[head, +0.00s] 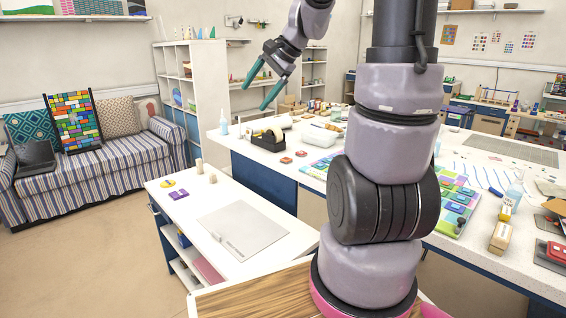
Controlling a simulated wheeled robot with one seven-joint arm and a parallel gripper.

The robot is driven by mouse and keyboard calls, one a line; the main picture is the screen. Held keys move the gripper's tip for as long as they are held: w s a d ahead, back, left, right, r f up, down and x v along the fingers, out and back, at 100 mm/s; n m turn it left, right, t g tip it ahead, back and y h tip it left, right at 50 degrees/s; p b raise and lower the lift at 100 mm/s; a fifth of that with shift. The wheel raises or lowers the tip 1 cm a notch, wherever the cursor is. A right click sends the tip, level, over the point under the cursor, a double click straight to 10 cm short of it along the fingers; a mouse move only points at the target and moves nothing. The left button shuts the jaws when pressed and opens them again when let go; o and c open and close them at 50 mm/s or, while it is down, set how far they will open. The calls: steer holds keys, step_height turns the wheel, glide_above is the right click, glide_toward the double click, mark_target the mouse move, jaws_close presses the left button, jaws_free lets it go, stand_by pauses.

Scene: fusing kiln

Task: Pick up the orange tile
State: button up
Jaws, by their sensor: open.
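My gripper (255,98) is raised in the upper middle of the head view. Its two teal fingers are apart, with nothing between them, and point down to the left. Two small flat reddish pieces lie on the white worktop (262,158): one piece (301,154) is right of the black tape dispenser, and the other piece (287,160) is just in front of it. I cannot tell whether either is the orange tile. My arm hides part of the worktop behind it. My gripper is well above the worktop and touches nothing.
A low white table (272,218) stands in front, with a grey mat (243,229), a purple piece (179,195), a yellow disc (168,184) and small cylinders (199,166). A black tape dispenser (268,142) and bottle (223,121) stand on the worktop. A striped sofa (95,165) is left.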

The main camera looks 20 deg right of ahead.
steer(key=w+d+f+m+y, duration=0.1)
steer(key=w+d+f+m, duration=0.35)
steer(key=w, duration=0.35)
steer(key=m+t, duration=0.7)
steer(key=m, duration=0.7)
glide_above(287, 159)
steer(key=s+d, duration=0.4)
steer(key=s, duration=0.5)
steer(key=shift+h, duration=0.3)
step_height(287, 159, down, 26)
steer(key=shift+a+r, duration=0.1)
steer(key=shift+r, duration=0.05)
steer(key=shift+m, duration=0.35)
steer(key=x, duration=0.4)
steer(key=shift+w+f, duration=0.25)
steer(key=shift+f, duration=0.1)
steer(key=shift+f+x, duration=0.15)
steer(key=shift+x, duration=1.35)
steer(key=shift+f+x, duration=0.2)
steer(key=shift+x, duration=1.3)
jaws_close()
